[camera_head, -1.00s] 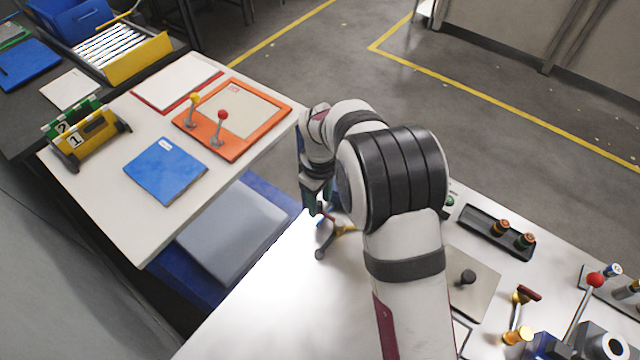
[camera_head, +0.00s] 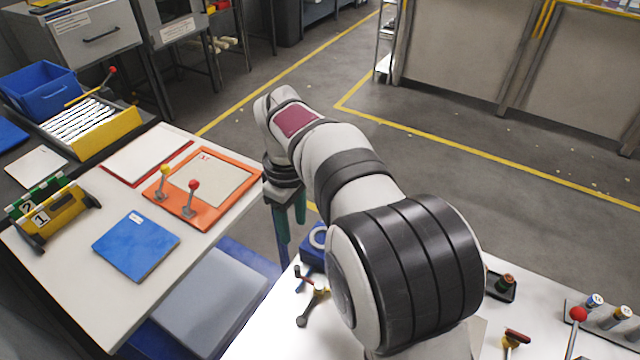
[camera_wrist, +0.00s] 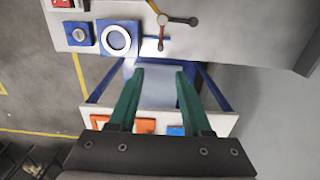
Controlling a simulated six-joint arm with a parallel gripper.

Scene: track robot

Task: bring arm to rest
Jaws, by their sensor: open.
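My gripper (camera_head: 290,232) hangs fingers-down at the far end of my arm, in the gap between the two tables. Its green fingers also show in the wrist view (camera_wrist: 160,75), spread apart with nothing between them. The three-armed handle (camera_head: 313,296) lies on the white right-hand table, below and in front of the gripper, apart from it. In the wrist view the handle (camera_wrist: 168,20) is beyond the fingertips near the top. My arm hides much of the right table.
The left table holds an orange panel with two levers (camera_head: 207,207), a blue plate (camera_head: 135,246) and a yellow numbered piece (camera_head: 57,220). A blue block with a white ring (camera_wrist: 117,40) stands near the handle. A red-knobbed lever (camera_head: 578,315) is at right. Open floor lies behind.

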